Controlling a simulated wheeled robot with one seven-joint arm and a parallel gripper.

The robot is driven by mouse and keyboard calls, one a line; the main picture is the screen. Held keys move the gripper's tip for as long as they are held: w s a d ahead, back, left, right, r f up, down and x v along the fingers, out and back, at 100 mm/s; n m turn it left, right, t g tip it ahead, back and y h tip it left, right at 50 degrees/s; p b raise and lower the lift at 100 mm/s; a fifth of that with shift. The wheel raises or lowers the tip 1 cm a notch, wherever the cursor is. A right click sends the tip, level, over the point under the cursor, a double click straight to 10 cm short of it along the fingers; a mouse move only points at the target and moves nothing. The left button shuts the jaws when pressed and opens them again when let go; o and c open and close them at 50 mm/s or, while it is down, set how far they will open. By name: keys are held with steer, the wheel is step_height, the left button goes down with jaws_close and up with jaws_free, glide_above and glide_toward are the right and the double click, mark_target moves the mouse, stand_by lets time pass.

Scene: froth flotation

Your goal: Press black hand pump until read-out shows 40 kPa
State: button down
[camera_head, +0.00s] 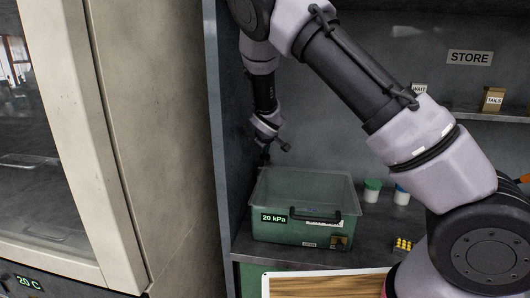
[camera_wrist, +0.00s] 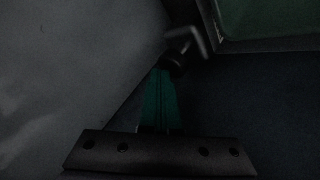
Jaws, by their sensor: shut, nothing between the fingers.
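The read-out (camera_head: 272,218) on the front of a green, open-topped box (camera_head: 290,235) shows 20 kPa. My gripper (camera_head: 264,158) points down just behind the box's back left corner, in the cabinet's left corner. In the wrist view my gripper (camera_wrist: 161,75) has its greenish fingers together and empty. A dark rounded piece with a paler bent part (camera_wrist: 184,46) shows at the fingertips; it may be the black hand pump. The picture is too dark to tell whether the fingers touch it. In the head view I cannot make out the pump; the box or my gripper may hide it.
The box rim (camera_wrist: 270,44) is close to the right of my fingers. The cabinet's left wall (camera_head: 228,120) is close on the other side. Two small lidded jars (camera_head: 372,190) and yellow pieces (camera_head: 403,244) stand right of the box. A TAILS carton (camera_head: 493,99) sits on the shelf.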

mark_target(266, 156)
steer(key=shift+f, duration=0.5)
stand_by(0.3)
stand_by(0.4)
steer(key=shift+r, duration=2)
step_height(266, 156, up, 5)
steer(key=shift+r, duration=0.1)
steer(key=shift+s, duration=0.1)
